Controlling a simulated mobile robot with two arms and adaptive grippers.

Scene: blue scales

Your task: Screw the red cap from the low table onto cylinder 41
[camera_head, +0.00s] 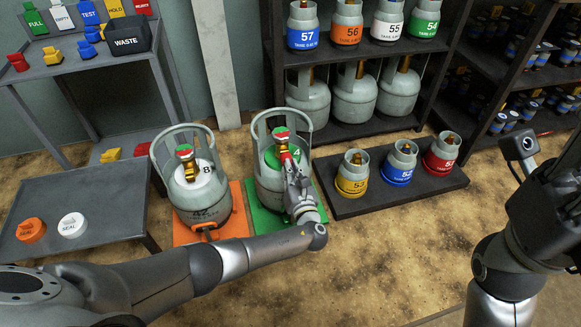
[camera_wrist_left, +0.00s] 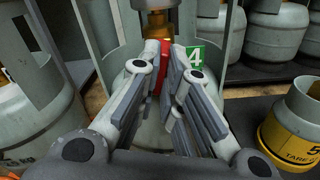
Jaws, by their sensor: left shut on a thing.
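The grey cylinder (camera_head: 268,180) with a green collar stands upright on a green mat. Its number begins with 4, and my left gripper hides the rest. It also shows in the left wrist view (camera_wrist_left: 117,65), with the green 4 label and a brass valve (camera_wrist_left: 154,26). My left gripper (camera_head: 289,160) is at its valve, fingers closed around the red cap (camera_wrist_left: 162,58). The cap is just in front of the brass valve outlet; the fingers hide whether it touches. My right gripper (camera_head: 555,205) is at the right edge, its fingers not clearly visible.
Another cylinder (camera_head: 200,205) stands close left on an orange mat. Small cylinders stand on a dark platform (camera_head: 395,195) at right. Shelves with cylinders stand behind.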

